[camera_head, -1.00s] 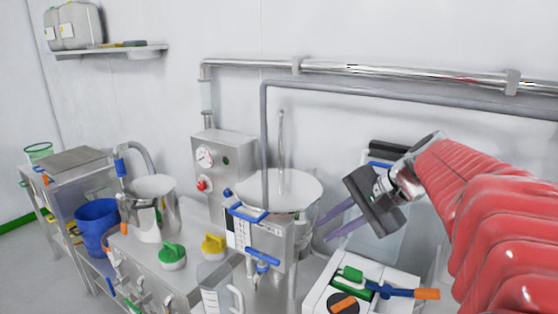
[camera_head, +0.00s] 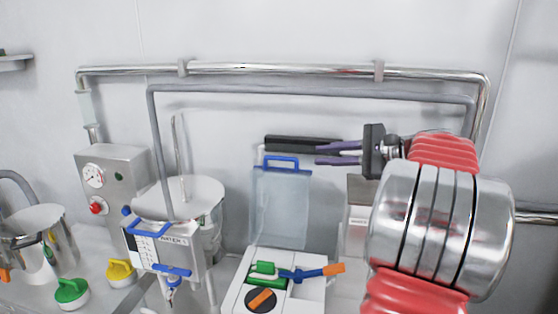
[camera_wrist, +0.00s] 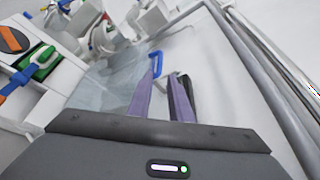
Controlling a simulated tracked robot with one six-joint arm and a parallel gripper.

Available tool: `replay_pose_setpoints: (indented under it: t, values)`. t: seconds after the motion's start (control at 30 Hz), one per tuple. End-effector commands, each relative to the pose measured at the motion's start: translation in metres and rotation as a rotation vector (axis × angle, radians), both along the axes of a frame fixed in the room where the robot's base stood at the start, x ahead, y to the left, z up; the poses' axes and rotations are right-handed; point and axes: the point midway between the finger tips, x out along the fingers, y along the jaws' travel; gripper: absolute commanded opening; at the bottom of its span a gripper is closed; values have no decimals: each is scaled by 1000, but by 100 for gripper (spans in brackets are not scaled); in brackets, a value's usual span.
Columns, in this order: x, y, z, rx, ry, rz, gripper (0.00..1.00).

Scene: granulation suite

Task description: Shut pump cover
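The pump cover (camera_head: 280,210) is a clear bluish panel standing upright, open, at the back of the white pump housing (camera_head: 246,272). Its blue handle (camera_head: 282,161) is at the top edge. My gripper (camera_head: 317,156) is just right of the handle, with its two purple fingers apart and pointing left. In the wrist view the handle (camera_wrist: 156,64) shows just beyond the fingertips, and the clear cover (camera_wrist: 110,88) lies left of the fingers. Nothing shows between the fingers. The pump's top carries a green part (camera_head: 265,268), a blue lever with orange end (camera_head: 310,272) and an orange-marked dial (camera_head: 261,299).
Grey and steel pipes (camera_head: 280,69) run along the wall above. A grey box (camera_head: 357,220) stands right of the cover.

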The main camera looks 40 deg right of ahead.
Motion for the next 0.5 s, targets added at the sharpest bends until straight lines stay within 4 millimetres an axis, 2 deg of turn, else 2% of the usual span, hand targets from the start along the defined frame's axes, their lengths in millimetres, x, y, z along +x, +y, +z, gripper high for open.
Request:
replay_pose_setpoints:
  t: [0.27, 0.5]
  values:
    - [4, 2, -2, -1, 2, 1, 19]
    - [27, 11, -8, -1, 3, 3, 19]
